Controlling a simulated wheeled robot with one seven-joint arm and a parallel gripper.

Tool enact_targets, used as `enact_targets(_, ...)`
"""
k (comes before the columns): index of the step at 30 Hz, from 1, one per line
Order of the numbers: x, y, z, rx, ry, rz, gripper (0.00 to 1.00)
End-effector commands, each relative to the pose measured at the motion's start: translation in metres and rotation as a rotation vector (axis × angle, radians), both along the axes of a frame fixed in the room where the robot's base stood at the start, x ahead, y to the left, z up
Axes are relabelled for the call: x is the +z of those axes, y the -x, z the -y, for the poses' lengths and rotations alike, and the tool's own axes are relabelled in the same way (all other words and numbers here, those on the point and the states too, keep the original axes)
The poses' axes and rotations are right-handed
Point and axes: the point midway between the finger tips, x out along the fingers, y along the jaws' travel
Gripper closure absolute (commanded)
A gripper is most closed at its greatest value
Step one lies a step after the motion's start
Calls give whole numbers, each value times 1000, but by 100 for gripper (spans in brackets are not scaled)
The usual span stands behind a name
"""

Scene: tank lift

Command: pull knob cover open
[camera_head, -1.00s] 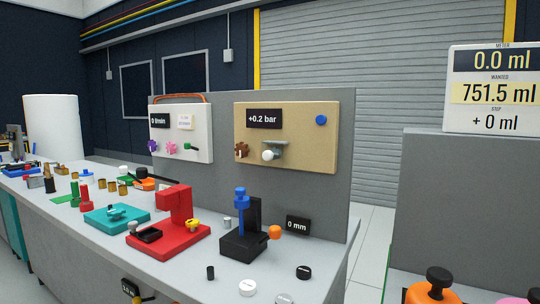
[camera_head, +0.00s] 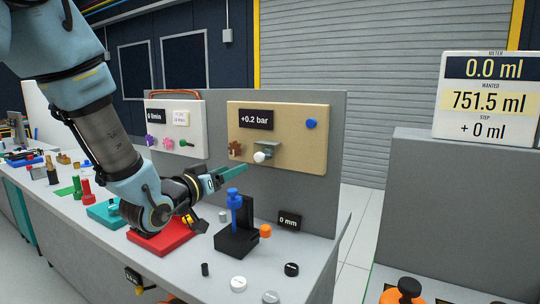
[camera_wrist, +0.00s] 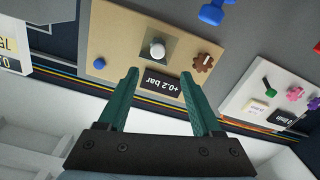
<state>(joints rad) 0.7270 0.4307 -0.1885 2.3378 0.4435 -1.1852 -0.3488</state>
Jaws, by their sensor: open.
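A tan panel (camera_head: 315,155) with a "+0.2 bar" display carries a small grey-green plate (camera_head: 274,146), which looks like the knob cover, and a round white knob (camera_head: 259,157). In the wrist view, the white knob (camera_wrist: 157,50) shows in front of the grey-green cover (camera_wrist: 172,43). I cannot tell how far the cover is swung. My gripper (camera_head: 240,171) is open and empty, in front of the panel and just below-left of the white knob. In the wrist view, the two green fingers (camera_wrist: 160,75) point at the panel, with the knob between and beyond their tips, apart from it.
A brown star knob (camera_head: 234,148) and a blue knob (camera_head: 311,124) flank the cover on the panel. Below stand a black stand with a blue top (camera_head: 236,228) and a red fixture (camera_head: 160,242). A white panel (camera_head: 183,122) hangs to the left.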

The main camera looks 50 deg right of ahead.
Motion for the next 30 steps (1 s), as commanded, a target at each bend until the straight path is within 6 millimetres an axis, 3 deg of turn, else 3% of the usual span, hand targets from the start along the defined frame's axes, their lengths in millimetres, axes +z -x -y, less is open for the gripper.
enact_targets(5, 4, -1, 17, -9, 10, 0, 34)
enact_targets(18, 4, -21, 89, -6, 8, 0, 34)
enact_targets(24, 2, -25, 103, -5, 8, 1, 34)
enact_targets(30, 1, -26, 105, -5, 8, 1, 34)
